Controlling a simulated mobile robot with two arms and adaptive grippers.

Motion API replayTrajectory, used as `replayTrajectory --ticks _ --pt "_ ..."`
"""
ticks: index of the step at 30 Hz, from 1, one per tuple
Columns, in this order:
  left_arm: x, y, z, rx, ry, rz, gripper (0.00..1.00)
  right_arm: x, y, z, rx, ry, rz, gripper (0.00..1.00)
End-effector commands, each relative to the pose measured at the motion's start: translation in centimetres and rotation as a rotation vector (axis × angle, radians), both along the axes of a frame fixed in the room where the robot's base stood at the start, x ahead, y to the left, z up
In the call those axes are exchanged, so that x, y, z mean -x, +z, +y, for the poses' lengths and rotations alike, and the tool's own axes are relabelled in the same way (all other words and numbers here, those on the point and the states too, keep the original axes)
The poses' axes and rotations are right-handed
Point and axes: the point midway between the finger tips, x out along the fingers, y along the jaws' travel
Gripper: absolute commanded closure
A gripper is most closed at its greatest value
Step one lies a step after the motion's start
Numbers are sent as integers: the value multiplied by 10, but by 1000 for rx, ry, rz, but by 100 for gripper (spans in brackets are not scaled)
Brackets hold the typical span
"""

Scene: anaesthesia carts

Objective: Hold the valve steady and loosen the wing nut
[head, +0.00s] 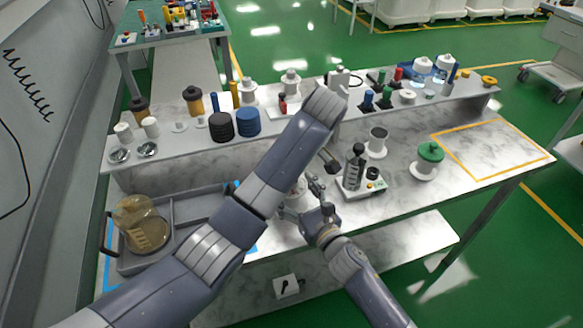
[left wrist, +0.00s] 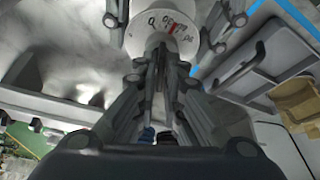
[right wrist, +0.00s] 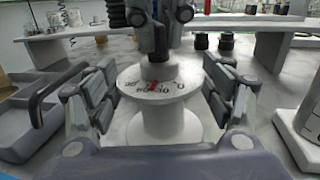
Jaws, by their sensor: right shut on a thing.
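The white valve (right wrist: 165,128), a spool-shaped body with a numbered top dial and a red mark, stands upright in the right wrist view. My right gripper (right wrist: 165,100) has a finger on each side of it and is shut on it. In the head view the valve (head: 297,188) is partly covered by my left arm, with my right gripper (head: 303,200) beside it. My left gripper (left wrist: 163,50) points down at the dial's centre from above, its fingers close together. They hide the wing nut, so I cannot tell whether they grip it. The dial (left wrist: 183,22) shows beyond the fingertips.
A grey tray (head: 187,209) with an amber jug (head: 141,224) lies left of the valve. A small device (head: 362,187) with a dark bottle and a green-topped spool (head: 428,160) stand to the right. A raised shelf (head: 180,152) with several containers runs behind. The outlined area at far right is clear.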

Motion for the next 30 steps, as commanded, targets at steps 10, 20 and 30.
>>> replayTrajectory --ticks 10,20,30 --pt "1 0 -1 1 -1 3 74 0 0 0 -2 0 1 66" --pt "1 0 0 1 -45 2 74 0 0 0 -1 -1 2 66" --pt "1 0 5 -4 -456 1 74 -1 0 0 0 -2 1 66"
